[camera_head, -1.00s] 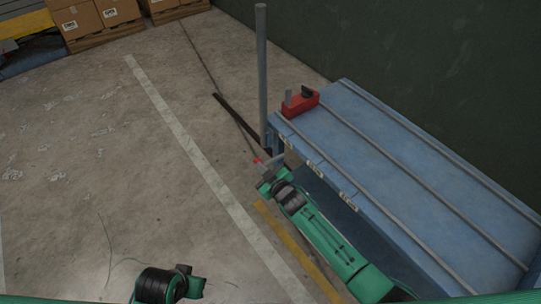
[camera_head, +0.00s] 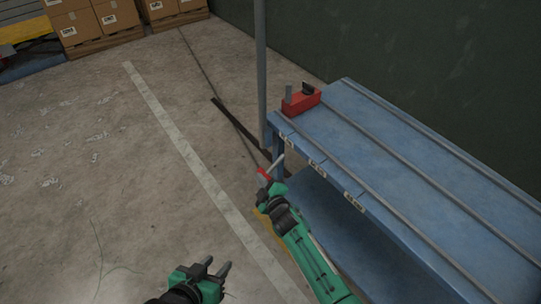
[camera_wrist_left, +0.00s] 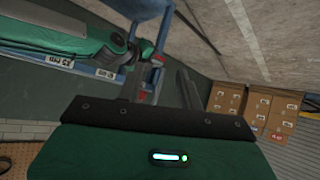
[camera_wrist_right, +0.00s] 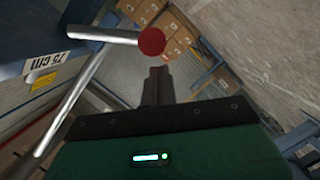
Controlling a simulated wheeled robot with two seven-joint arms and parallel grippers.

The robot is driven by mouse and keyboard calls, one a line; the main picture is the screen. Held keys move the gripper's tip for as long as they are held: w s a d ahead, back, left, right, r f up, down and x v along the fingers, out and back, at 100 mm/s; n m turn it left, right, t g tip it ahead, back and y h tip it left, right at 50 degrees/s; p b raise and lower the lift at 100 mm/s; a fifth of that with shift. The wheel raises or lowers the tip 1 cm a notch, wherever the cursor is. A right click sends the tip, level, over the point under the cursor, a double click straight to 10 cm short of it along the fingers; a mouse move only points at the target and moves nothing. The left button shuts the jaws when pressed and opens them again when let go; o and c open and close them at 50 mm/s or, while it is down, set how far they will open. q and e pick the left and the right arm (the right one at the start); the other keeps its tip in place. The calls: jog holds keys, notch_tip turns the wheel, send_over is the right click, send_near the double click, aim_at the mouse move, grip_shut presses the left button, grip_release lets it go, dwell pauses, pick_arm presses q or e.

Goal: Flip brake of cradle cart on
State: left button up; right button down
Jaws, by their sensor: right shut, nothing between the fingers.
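The brake of the cradle cart shows in the right wrist view as a silver bent rod (camera_wrist_right: 100,36) with a round red knob (camera_wrist_right: 152,41). In the head view the red knob (camera_head: 263,174) is small beside the cart's near left corner. My right gripper (camera_wrist_right: 157,85) is shut and empty, its dark fingertips just below the knob in the right wrist view; I cannot tell whether they touch it. The blue cart (camera_head: 400,160) stands at the right. My left gripper (camera_head: 217,265) is open and empty over the floor, low in the head view.
A red box (camera_head: 300,100) sits on the cart's left corner beside a grey upright pole (camera_head: 261,70). A dark green wall (camera_head: 400,50) runs behind the cart. Cartons (camera_head: 105,20) on pallets stand at the back left. The floor (camera_head: 90,170) at left is clear.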

pick_arm(q)
jog(key=shift+w+d+r+t+h+b, duration=0.15)
jog(key=shift+d+t+h+b, duration=0.2)
jog(key=shift+d+t, duration=0.45)
jog(key=shift+w+d+r+t+h+b, duration=0.15)
jog(key=shift+d+t+h+b, duration=0.2)
jog(key=shift+d+t, duration=0.4)
pick_arm(e)
jog(key=shift+w+d+f, duration=0.1)
jog(key=shift+d+f, duration=0.05)
jog(key=shift+f, duration=0.3)
jog(key=shift+w+d+f, duration=0.1)
jog(key=shift+d+f, duration=0.05)
jog(key=shift+f, duration=0.25)
pick_arm(q)
jog(key=shift+d, duration=0.1)
